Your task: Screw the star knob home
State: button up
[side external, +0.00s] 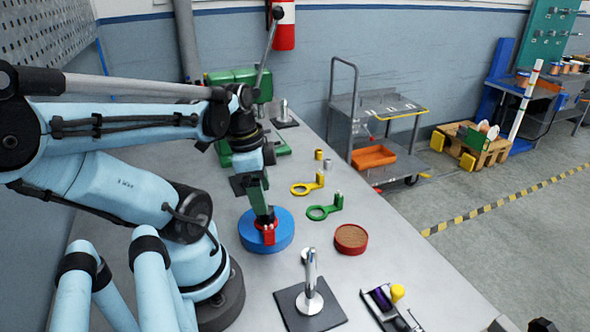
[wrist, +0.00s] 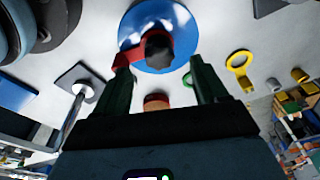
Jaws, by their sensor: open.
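A blue pulley disc (side external: 280,238) lies flat on the grey bench, with a red arm (side external: 268,234) over its middle. In the wrist view, the blue disc (wrist: 185,20) and the red arm (wrist: 128,57) show with a dark star knob (wrist: 158,47) at the disc's centre. My gripper (side external: 264,215) points down at the middle of the disc. In the wrist view my gripper (wrist: 160,68) is open, its two dark green fingers apart on either side of the knob. Whether the fingers touch it cannot be told. In the side view the knob is hidden by my gripper.
A yellow ring bracket (side external: 308,186), a green ring bracket (side external: 325,211) and a red round tin (side external: 350,239) lie right of the disc. A metal post (side external: 311,270) on a dark plate stands in front. A green machine (side external: 232,90) stands behind. Bare bench lies between them.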

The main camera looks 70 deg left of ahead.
notch_tip(320, 180, up, 7)
jog(key=w+d+f+n+t, duration=0.2)
jog(key=w+d+n+t, duration=0.2)
jog(key=w+d, duration=0.7)
jog(key=shift+w+d+t, duration=0.4)
jog(key=shift+w+t, duration=0.3)
jog(key=shift+w, duration=0.55)
jog(key=shift+f, duration=0.1)
